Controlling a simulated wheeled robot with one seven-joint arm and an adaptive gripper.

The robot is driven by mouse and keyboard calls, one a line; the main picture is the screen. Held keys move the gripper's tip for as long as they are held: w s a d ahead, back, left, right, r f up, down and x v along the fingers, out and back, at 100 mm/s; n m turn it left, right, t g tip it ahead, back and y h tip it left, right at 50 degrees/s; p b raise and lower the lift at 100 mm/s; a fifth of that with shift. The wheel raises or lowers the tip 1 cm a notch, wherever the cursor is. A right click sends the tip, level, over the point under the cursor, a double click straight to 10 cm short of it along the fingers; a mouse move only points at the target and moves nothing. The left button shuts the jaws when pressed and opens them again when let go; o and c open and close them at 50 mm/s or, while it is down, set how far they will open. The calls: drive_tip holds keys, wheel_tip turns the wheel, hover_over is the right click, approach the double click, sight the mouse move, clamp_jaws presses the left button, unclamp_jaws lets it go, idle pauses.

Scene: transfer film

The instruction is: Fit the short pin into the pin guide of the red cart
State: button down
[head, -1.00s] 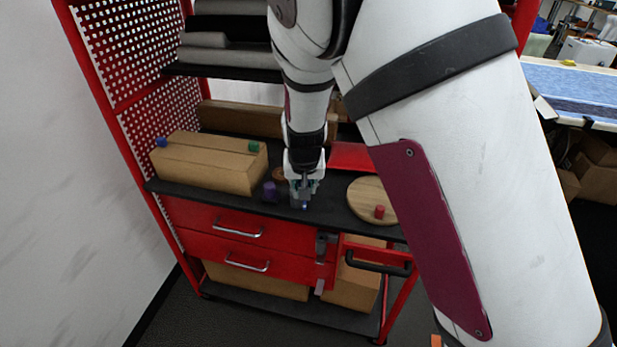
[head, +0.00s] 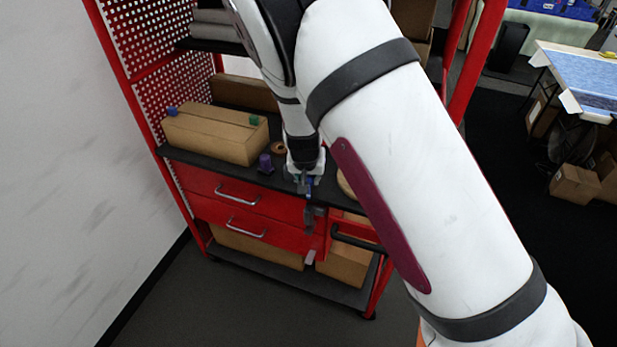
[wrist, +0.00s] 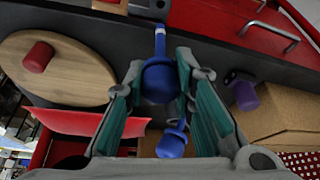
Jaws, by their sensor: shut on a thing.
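My gripper (wrist: 162,88) is shut on a blue pin (wrist: 160,80) with a rounded head and a narrow shaft. The pin also shows below my gripper in the head view (head: 309,182). Its shaft points toward the grey pin guide (wrist: 150,8) on the red cart's front. In the head view the guide (head: 309,220) is just below the pin. I cannot tell whether the tip touches or enters it. A second blue piece (wrist: 172,143) shows behind the fingers, partly hidden.
On the dark shelf (head: 210,160) stand a purple peg (head: 265,163) and a cardboard box (head: 215,135) with blue and green pegs. A round wooden board (wrist: 60,85) carries a red peg (wrist: 38,57). A black handle (head: 355,238) juts out right of the guide.

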sight(308, 196)
drive_tip(key=shift+f+b, duration=0.65)
drive_tip(key=shift+f, duration=1.9)
drive_tip(key=shift+f, duration=0.25)
drive_tip(key=shift+f, duration=0.35)
drive_tip(key=shift+f, duration=0.45)
drive_tip(key=shift+r, duration=0.15)
